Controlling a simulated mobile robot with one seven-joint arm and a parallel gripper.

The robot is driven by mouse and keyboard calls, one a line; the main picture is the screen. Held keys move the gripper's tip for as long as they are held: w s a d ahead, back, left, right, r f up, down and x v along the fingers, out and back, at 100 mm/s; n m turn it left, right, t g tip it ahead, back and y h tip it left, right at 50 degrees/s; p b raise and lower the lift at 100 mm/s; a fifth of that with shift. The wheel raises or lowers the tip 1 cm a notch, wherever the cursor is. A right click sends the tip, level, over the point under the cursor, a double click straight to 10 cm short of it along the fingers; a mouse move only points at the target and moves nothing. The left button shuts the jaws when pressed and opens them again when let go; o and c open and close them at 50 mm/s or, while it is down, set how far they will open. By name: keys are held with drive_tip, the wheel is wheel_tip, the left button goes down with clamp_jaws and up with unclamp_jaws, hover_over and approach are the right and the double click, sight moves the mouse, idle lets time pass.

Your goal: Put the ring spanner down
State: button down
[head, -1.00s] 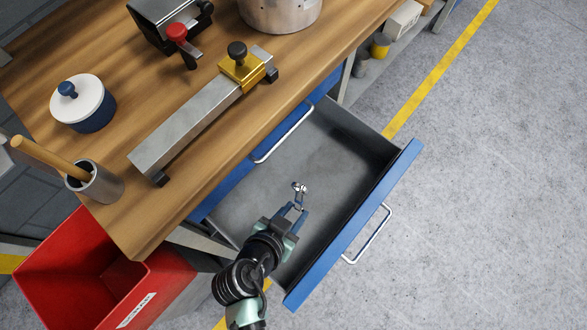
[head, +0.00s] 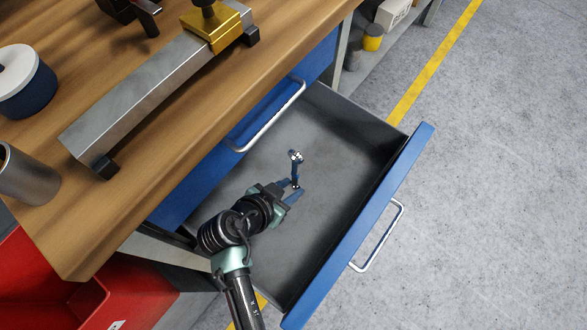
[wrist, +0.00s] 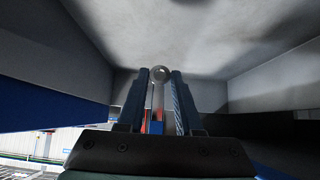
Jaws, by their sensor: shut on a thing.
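The ring spanner (head: 296,168) is a small shiny metal tool with a ring end. My gripper (head: 291,190) is shut on it and holds it inside the open drawer (head: 335,125) of the workbench. In the head view its ring end points up and away from the fingers. In the wrist view the spanner (wrist: 158,90) shows between the two dark fingers, with its ring near the tips and the drawer's grey interior beyond. I cannot tell whether the spanner touches the drawer floor.
The drawer's blue front (head: 365,225) stands pulled out on the right, and its grey floor is otherwise empty. The wooden bench top (head: 180,130) with a metal bar gauge (head: 140,105) lies to the left. A red bin (head: 60,275) sits at lower left.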

drive_tip(key=w+f, duration=0.1)
drive_tip(key=w, duration=0.1)
drive_tip(key=w+f+b, duration=0.1)
drive_tip(key=w, duration=0.2)
drive_tip(key=w+f+b, duration=0.1)
drive_tip(key=w, duration=0.2)
drive_tip(key=shift+d, duration=0.4)
drive_tip(key=shift+f+b, duration=0.9)
drive_tip(key=shift+f, duration=1.15)
drive_tip(key=shift+s+f, duration=0.1)
drive_tip(key=c, duration=0.6)
unclamp_jaws()
